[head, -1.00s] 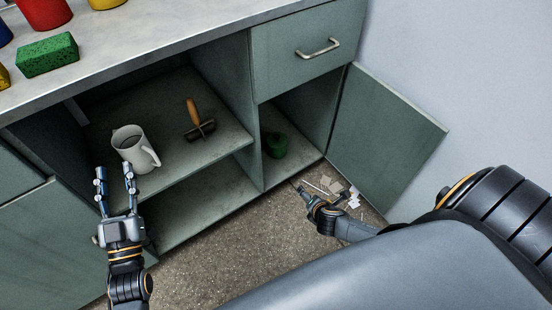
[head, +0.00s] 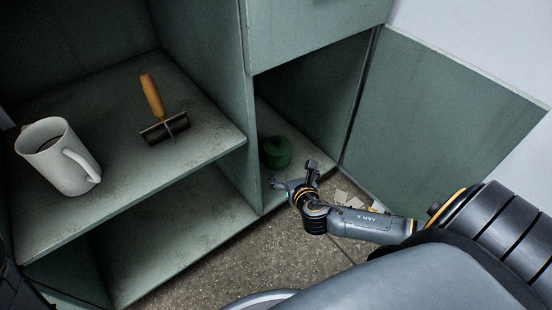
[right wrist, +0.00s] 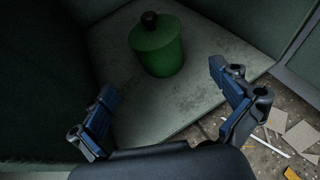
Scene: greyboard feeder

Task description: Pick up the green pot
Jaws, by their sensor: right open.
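The green pot (head: 277,152) stands upright on the floor of the lower right cabinet compartment in the head view. In the right wrist view the green pot (right wrist: 157,46) shows a dark knob on its lid. My right gripper (head: 292,172) is open and empty, just in front of the compartment opening. In the right wrist view its fingers (right wrist: 167,90) are spread apart, with the pot ahead of them, farther in and not touched. My left gripper is not in view.
A white jug (head: 58,158) and an orange-handled roller (head: 162,110) rest on the left shelf. A divider (head: 228,75) stands left of the pot's compartment. The open door (head: 440,110) is at its right. Scraps (right wrist: 295,133) lie on the floor outside.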

